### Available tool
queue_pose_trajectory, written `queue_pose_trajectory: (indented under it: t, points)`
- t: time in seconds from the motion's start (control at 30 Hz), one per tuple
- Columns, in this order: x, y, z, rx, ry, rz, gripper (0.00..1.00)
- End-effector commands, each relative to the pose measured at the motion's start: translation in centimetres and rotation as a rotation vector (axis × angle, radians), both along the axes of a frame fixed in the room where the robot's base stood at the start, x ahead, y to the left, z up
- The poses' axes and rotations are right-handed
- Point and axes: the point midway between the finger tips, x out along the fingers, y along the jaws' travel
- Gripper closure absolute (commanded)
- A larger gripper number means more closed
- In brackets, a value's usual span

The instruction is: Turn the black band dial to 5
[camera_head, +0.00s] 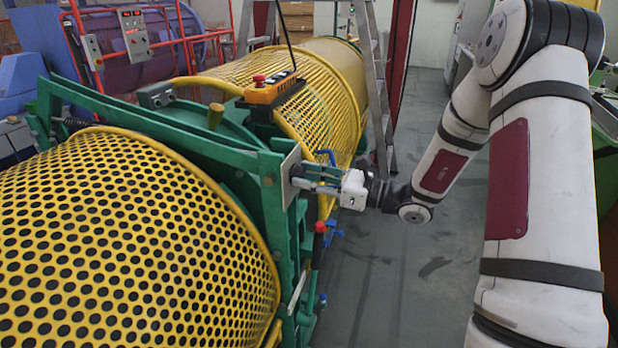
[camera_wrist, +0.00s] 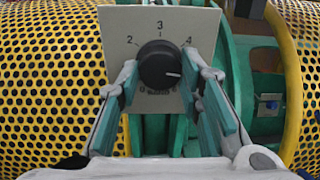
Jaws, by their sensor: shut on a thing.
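The black dial (camera_wrist: 159,62) sits on a pale square plate (camera_wrist: 120,22) in the wrist view. Its white pointer line points right and slightly down, clockwise past the printed 4. The numbers 2, 3 and 4 show around it. No 5 is visible; my right finger covers that side of the plate, and lettering below the dial is partly hidden. My gripper (camera_head: 308,179) is at the plate (camera_head: 289,176) in the head view, on the green frame's corner. Its fingers are shut on the dial, one on each side. The dial itself cannot be made out in the head view.
Yellow perforated guards (camera_head: 120,235) lie left of and behind the green frame (camera_head: 215,138). An orange control box (camera_head: 272,92) sits above. A red-knobbed lever (camera_head: 320,227) stands below my gripper. A ladder (camera_head: 375,75) stands behind. Grey floor (camera_head: 400,280) is open to the right.

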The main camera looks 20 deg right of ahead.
Motion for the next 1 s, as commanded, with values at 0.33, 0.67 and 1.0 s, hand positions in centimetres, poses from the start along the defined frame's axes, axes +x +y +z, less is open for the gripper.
queue_pose_trajectory:
  t: [0.33, 0.67, 1.0]
  points:
    - [0.0, 0.0, -0.1, -0.002, 0.002, 0.000, 0.47]
    - [-1.2, -1.7, -0.1, -0.001, 0.001, -0.004, 0.47]
    - [-5.5, -6.9, -0.4, -0.002, 0.003, -0.003, 0.47]
